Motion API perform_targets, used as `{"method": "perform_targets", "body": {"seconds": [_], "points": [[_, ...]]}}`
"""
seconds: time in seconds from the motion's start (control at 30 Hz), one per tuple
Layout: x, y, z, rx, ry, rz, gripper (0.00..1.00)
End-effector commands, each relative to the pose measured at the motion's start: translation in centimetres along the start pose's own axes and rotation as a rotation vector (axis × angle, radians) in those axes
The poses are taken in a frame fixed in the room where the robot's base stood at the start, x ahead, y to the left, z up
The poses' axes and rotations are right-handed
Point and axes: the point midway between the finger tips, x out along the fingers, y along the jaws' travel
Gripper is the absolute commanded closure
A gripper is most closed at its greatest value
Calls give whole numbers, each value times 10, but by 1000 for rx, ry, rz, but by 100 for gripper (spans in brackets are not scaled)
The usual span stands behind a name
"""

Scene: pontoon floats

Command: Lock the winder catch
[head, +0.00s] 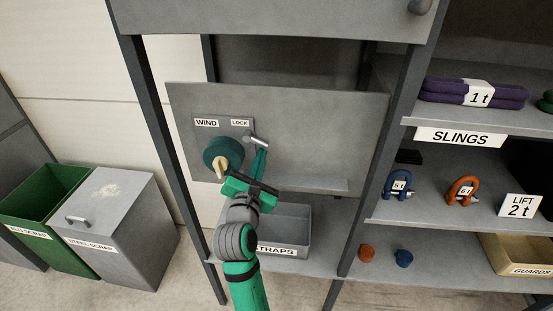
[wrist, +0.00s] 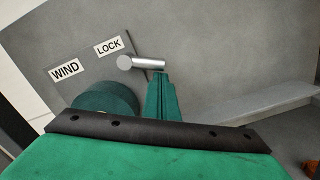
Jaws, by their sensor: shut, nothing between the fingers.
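The winder catch is a short silver lever (head: 256,141) on a grey panel (head: 330,125), below the LOCK label (head: 240,123). In the wrist view the lever (wrist: 148,63) has a round pivot at its left end and its bar points right. My gripper (head: 263,152) is shut and empty, with its green fingertips just below the lever's right part. In the wrist view the fingertips (wrist: 160,78) come close under the bar's right end; I cannot tell if they touch. The green winder drum (head: 221,155) with a cream knob sits left, under the WIND label (head: 206,123).
A grey straps bin (head: 290,228) stands on the shelf below the panel. A ledge (head: 320,184) runs along the panel's lower right. Shelves with slings (head: 470,92) and shackles (head: 462,190) are at right. Scrap bins (head: 115,220) stand at left.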

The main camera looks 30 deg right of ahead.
Motion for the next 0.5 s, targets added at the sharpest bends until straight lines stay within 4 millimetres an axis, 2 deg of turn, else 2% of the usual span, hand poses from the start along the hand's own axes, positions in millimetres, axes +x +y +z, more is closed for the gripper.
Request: {"method": "perform_targets", "body": {"seconds": [0.1, 0.5], "points": [[-2, 6, 3, 3, 4, 11, 100], [-2, 4, 20, 6, 3, 12, 100]]}}
